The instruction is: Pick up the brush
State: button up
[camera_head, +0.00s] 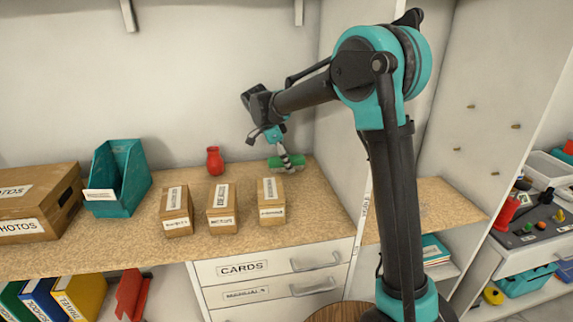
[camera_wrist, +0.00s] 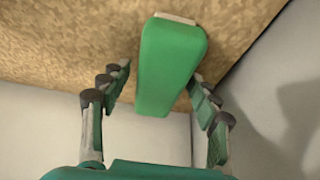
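The brush appears as a green block (camera_wrist: 168,70) with a pale strip at its far end in the wrist view. In the head view the green brush (camera_head: 291,162) lies at the back right of the wooden counter, close to the wall. My gripper (camera_wrist: 160,80) is open, with one finger on each side of the brush. A gap shows between the left finger and the brush. The right finger is close to the brush's edge, and I cannot tell if it touches. In the head view my gripper (camera_head: 283,158) points down at the brush and partly hides it.
Several small labelled wooden boxes (camera_head: 222,209) stand in front and to the left. A red vase (camera_head: 215,161) is left of the brush. A teal file holder (camera_head: 118,178) and a large wooden box (camera_head: 38,203) stand farther left. A side panel (camera_head: 342,130) rises on the right.

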jog(key=c, duration=1.2)
jog(key=shift+r, duration=0.1)
notch_tip(320, 180, up, 20)
jog(key=shift+r, duration=0.2)
jog(key=o, duration=0.6)
jog(key=c, duration=0.3)
